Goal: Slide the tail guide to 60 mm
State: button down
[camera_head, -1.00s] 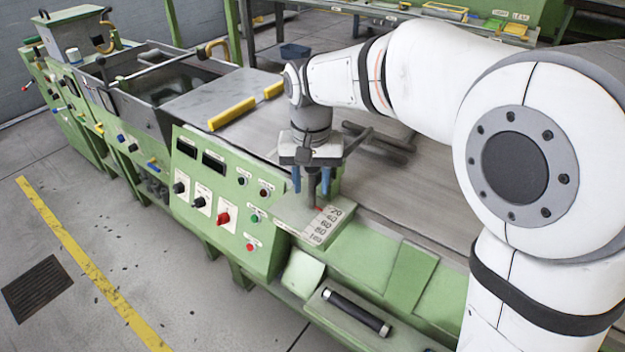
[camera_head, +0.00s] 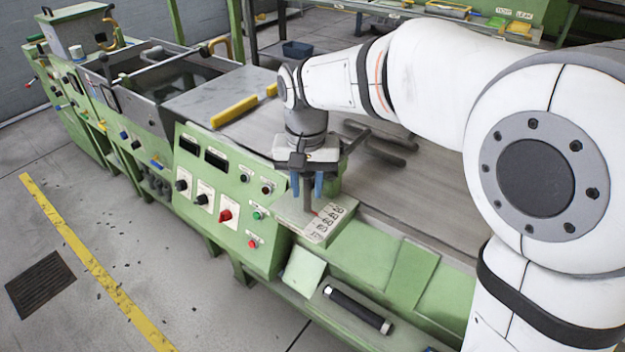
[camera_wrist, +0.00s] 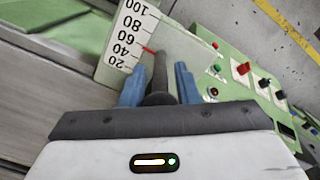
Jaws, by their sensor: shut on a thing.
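The tail guide shows as a dark upright post (camera_wrist: 160,72) with a red pointer (camera_wrist: 148,50) beside a white scale (camera_wrist: 128,38) marked 20 to 100. In the wrist view the pointer lies close to the 60 label, on its 40 side; the exact reading is too small to tell. My gripper (camera_wrist: 159,84) has its blue fingers on either side of the post and is shut on it. In the head view my gripper (camera_head: 307,186) points down over the scale plate (camera_head: 318,232). The guide's lower part is partly hidden there.
A green control panel (camera_head: 222,195) with knobs and buttons stands just left of the scale plate. A dark bar handle (camera_head: 357,309) lies on the front green cover. Dark bent rods (camera_head: 375,150) lie behind my gripper. Open floor (camera_head: 130,240) is at the left.

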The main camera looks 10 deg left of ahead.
jog(key=c, duration=1.1)
grip_release()
jog(key=shift+w, duration=0.1)
jog(key=shift+c, duration=0.2)
notch_tip(320, 180, up, 8)
jog(key=shift+f+p, duration=0.1)
jog(key=shift+p, duration=0.25)
